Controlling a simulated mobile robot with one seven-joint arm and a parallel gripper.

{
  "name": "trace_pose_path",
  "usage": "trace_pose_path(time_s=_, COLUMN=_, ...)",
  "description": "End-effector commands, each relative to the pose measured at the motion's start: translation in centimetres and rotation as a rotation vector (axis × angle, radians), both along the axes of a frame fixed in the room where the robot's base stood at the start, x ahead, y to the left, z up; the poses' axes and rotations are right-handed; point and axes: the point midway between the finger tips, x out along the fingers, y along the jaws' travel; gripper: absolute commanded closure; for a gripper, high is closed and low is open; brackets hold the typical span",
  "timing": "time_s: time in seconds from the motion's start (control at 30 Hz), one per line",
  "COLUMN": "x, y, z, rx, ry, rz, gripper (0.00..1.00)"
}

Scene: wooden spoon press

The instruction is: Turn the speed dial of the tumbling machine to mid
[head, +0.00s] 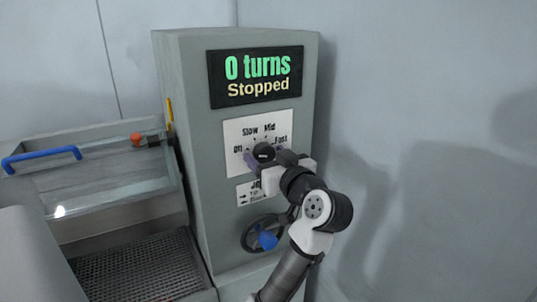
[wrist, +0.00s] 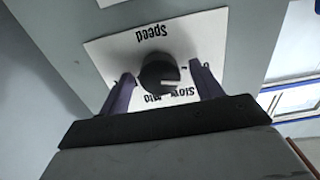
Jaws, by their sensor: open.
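The speed dial (wrist: 158,72) is a round black knob with a pale pointer mark on a white label panel (head: 245,131) marked Off, Slow, Mid and Fast. It also shows in the head view (head: 263,151), partly covered by my gripper. In the wrist view the label is upside down, and the pointer mark lies on the Slow side of the knob; its exact setting is hard to tell. My gripper (wrist: 161,74) is open, with one purple finger on each side of the dial. I cannot tell whether the fingers touch it. The machine's display (head: 256,77) reads "0 turns" and "Stopped".
Below the dial are a smaller label (head: 246,194) and a handwheel with a blue knob (head: 267,240), close to my arm. A clear-lidded tub with a blue handle (head: 42,157) and an orange knob (head: 136,139) stands left. A plain wall is at right.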

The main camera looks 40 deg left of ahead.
Motion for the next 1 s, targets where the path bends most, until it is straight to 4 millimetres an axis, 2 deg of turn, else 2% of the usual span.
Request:
trace_pose_path(time_s=0.2, x=0.02, y=-0.01, z=-0.01, rx=0.0, ry=0.0, rz=-0.001, gripper=0.36)
trace_pose_path(time_s=0.53, x=0.01, y=-0.03, z=0.01, rx=0.0, ry=0.0, rz=-0.001, gripper=0.79)
trace_pose_path(time_s=0.77, x=0.04, y=-0.06, z=-0.05, rx=0.007, ry=0.018, rz=-0.002, gripper=0.8)
trace_pose_path(time_s=1.0, x=0.11, y=-0.13, z=-0.2, rx=0.046, ry=0.115, rz=-0.003, gripper=0.8)
